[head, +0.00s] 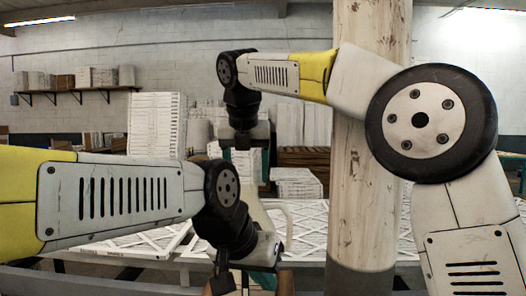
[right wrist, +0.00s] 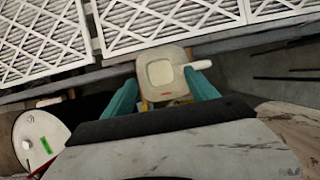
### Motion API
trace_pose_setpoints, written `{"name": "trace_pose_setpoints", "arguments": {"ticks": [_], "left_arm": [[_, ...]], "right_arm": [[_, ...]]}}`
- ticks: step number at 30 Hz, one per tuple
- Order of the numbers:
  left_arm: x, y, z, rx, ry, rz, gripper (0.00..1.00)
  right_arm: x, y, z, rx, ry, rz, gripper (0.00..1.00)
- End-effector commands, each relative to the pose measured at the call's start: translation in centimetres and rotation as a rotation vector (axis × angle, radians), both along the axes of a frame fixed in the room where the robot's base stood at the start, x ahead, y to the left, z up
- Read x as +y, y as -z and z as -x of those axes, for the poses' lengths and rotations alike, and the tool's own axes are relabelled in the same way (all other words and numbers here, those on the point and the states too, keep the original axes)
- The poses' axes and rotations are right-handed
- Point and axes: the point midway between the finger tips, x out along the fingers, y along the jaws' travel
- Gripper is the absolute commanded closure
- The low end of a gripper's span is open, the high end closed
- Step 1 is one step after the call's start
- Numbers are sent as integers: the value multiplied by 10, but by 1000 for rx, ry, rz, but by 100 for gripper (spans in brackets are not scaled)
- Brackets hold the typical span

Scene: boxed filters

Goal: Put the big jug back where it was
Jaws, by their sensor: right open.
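The big jug looks like the cream container (right wrist: 162,75) with a side handle in the right wrist view. It lies between the teal fingertips of my right gripper (right wrist: 162,92) in the picture; I cannot tell whether they touch it. In the head view a cream body (head: 262,218) with a loop handle shows partly behind my left wrist, below my right gripper (head: 246,165). My right gripper is open and points down. My left gripper (head: 252,284) is low at the bottom edge, its fingertips mostly hidden or cut off.
White pleated filters (head: 315,232) lie flat on a rack behind the grippers. Stacked white filter boxes (head: 157,122) stand behind. A wooden column (head: 362,190) rises right of centre. A round white lid (right wrist: 38,138) with a green label is at lower left in the wrist view.

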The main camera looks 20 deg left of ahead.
Motion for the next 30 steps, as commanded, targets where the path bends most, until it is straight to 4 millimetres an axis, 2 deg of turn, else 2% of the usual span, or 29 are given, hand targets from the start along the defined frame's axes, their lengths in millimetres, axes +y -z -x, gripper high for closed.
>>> {"name": "trace_pose_setpoints", "arguments": {"ticks": [1, 6, 12, 18, 30], "left_arm": [[0, 0, 0, 0, 0, 0, 100], [0, 0, 0, 0, 0, 0, 100], [0, 0, 0, 0, 0, 0, 100], [0, 0, 0, 0, 0, 0, 100], [0, 0, 0, 0, 0, 0, 100]], "right_arm": [[0, -12, 4, -3, -2, -5, 33], [-3, -47, 19, -2, -2, -3, 33], [-6, -74, 30, -2, -3, -2, 33], [-8, -83, 33, 0, -1, 0, 33], [-8, -83, 34, 0, -1, 0, 33]]}}
